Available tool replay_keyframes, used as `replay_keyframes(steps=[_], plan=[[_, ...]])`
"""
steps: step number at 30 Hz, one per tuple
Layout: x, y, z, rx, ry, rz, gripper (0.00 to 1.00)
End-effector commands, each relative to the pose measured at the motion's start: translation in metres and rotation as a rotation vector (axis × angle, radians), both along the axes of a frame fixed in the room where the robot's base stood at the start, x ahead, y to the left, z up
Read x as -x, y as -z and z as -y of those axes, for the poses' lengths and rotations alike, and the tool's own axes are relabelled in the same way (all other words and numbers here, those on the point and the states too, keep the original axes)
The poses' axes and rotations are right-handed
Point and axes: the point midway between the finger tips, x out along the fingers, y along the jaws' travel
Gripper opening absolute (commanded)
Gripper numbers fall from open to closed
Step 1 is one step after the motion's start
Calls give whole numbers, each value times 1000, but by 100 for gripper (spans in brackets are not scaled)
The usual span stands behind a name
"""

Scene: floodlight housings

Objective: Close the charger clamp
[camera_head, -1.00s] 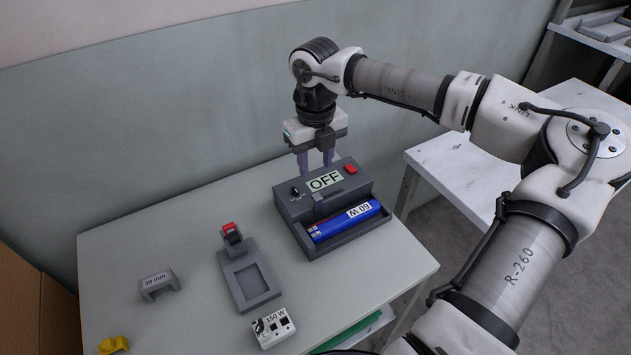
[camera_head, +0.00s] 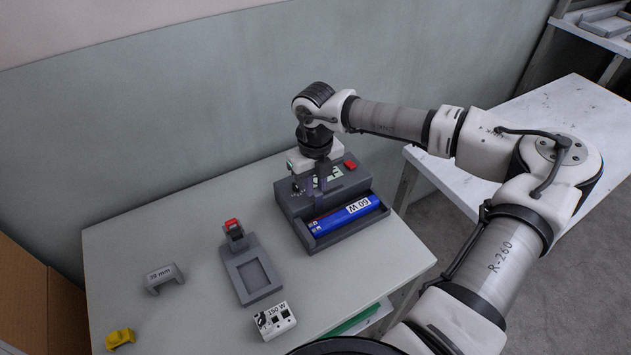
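The charger (camera_head: 352,236) is a dark grey box with a tray at the front, on the table. My gripper (camera_head: 318,196) points down at the charger's front face, near the left end of the battery. Its fingers overlap the dark box, so I cannot tell whether they are apart or touching anything. The clamp is hidden or too small to make out behind my gripper. The charger's label is mostly covered by my gripper, and a red button (camera_head: 351,164) shows at its right.
A grey fixture (camera_head: 240,281) with a red-topped clamp (camera_head: 232,226) stands left of the charger. A white 150 W block (camera_head: 275,320), a grey 39 mm bracket (camera_head: 165,278) and a yellow piece (camera_head: 120,338) lie on the table (camera_head: 190,310). A white bench (camera_head: 555,115) stands at the right.

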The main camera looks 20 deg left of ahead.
Motion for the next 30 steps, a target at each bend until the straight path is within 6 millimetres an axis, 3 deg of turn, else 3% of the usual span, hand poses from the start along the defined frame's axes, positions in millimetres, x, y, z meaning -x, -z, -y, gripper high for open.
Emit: replay_keyframes(steps=[4,17,30], plan=[[0,0,0,-1,0,-1,0],[4,5,5,-48,0,47,0],[20,12,22,-240,1,241,0]])
